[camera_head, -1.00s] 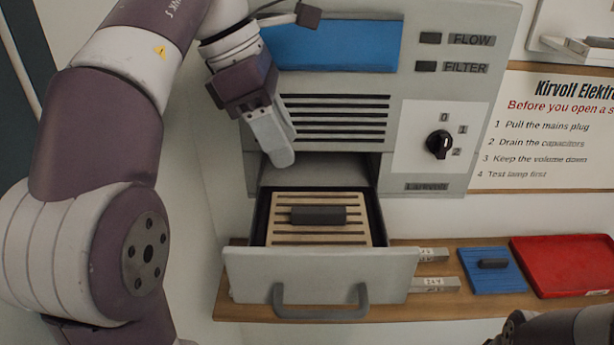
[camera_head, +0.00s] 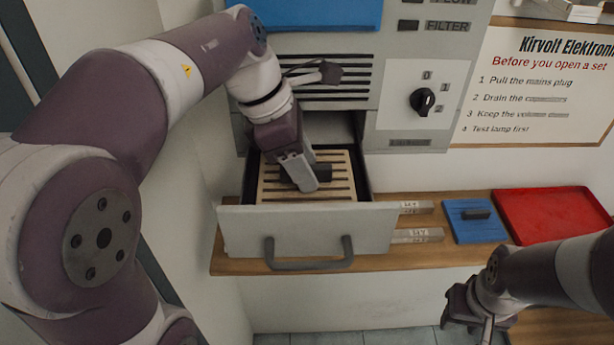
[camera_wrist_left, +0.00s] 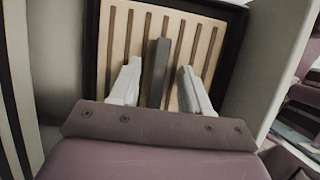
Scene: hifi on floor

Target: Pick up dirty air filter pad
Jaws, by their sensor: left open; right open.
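The dirty air filter pad (camera_head: 338,192) is a tan slatted pad with a dark grey block handle (camera_head: 319,173). It lies in the open drawer (camera_head: 300,232) of the grey unit. My left gripper (camera_head: 304,185) is over the pad at the handle. In the left wrist view, its open fingers (camera_wrist_left: 158,88) stand on either side of the handle (camera_wrist_left: 158,70), with gaps on both sides. The pad (camera_wrist_left: 120,32) shows behind them. My right gripper (camera_head: 472,330) is open and empty at the lower right, away from the drawer.
A wooden shelf (camera_head: 440,249) under the drawer carries two grey bars, a blue pad (camera_head: 470,232) with a dark handle and a red tray (camera_head: 548,212). The drawer walls (camera_wrist_left: 92,45) close in around the pad. The unit's slotted front stands behind.

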